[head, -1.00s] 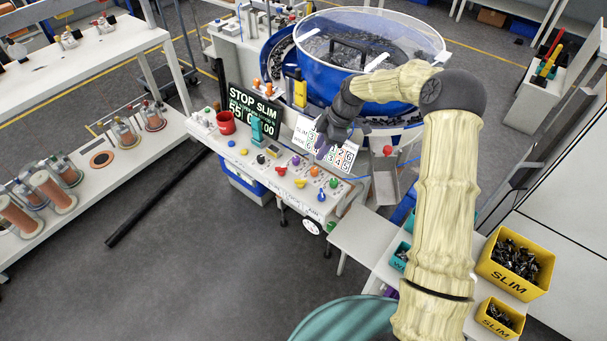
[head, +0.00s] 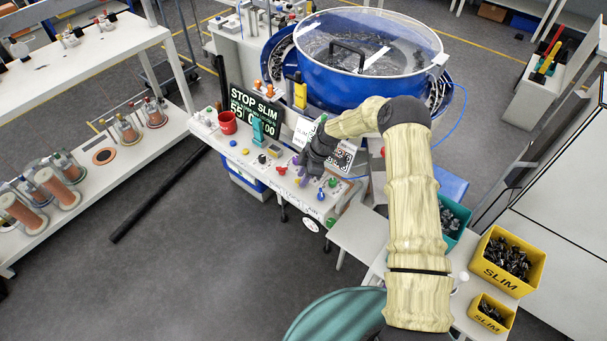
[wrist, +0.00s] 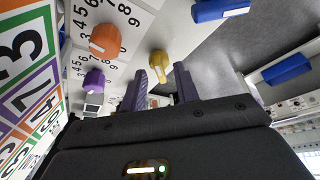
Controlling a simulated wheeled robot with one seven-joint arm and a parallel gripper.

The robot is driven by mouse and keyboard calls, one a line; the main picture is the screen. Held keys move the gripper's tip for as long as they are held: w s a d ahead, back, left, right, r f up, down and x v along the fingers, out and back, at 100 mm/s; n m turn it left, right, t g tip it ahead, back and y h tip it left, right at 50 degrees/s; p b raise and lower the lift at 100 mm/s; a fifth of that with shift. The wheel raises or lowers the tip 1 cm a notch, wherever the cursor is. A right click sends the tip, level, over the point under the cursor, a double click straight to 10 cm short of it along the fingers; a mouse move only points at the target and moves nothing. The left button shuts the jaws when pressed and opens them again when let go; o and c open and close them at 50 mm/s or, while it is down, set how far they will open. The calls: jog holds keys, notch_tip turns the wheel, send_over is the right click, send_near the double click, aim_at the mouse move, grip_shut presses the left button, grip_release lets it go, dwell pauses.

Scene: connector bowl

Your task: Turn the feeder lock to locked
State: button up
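My gripper (head: 303,168) is over the right part of the white control panel (head: 215,138) in the head view. In the wrist view its two purple fingers (wrist: 161,92) are apart with nothing between them. A yellow knob with a pale mark (wrist: 159,66) is just beyond the fingertips, apart from them as far as I can see. An orange knob (wrist: 104,40) and a purple knob (wrist: 94,80) with number scales are to its left. A blue knob (wrist: 222,9) is at the upper right. I cannot read which control is the feeder lock.
The blue bowl feeder (head: 350,82) with its clear lid stands behind the panel. A display (head: 255,112) reads STOP SLIM. Yellow SLIM bins (head: 492,274) are at the right.

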jog(key=shift+c, duration=0.4)
grip_shut()
jog(key=shift+f+m+b, duration=0.1)
jog(key=shift+m+b, duration=0.3)
jog(key=m+b, duration=0.1)
jog(key=m+t+b, duration=0.1)
jog(key=m+b, duration=0.1)
jog(key=shift+s+f+t, duration=0.1)
jog(key=shift+s+t, duration=0.1)
jog(key=shift+t, duration=0.1)
jog(key=m+t+b, duration=0.1)
jog(key=m+b, duration=0.1)
jog(key=m, duration=0.1)
jog(key=shift+s+a+m+h+b, duration=0.1)
jog(key=shift+m+h+b, duration=0.2)
jog(key=shift+m+b, duration=0.1)
jog(key=m+t+b, duration=0.1)
jog(key=m, duration=0.1)
jog(key=m+t+h+b, duration=0.1)
jog(key=m, duration=0.2)
jog(key=shift+s+a+h+b, duration=0.15)
jog(key=shift+a+h+b, duration=0.05)
jog(key=shift+h+b, duration=0.15)
jog(key=m, duration=0.1)
jog(key=m+h, duration=0.1)
jog(key=m, duration=0.3)
jog(key=shift+a+r+t+h, duration=0.15)
jog(key=shift+r+t+h, duration=0.1)
jog(key=shift+t+h, duration=0.1)
jog(key=shift+m, duration=0.3)
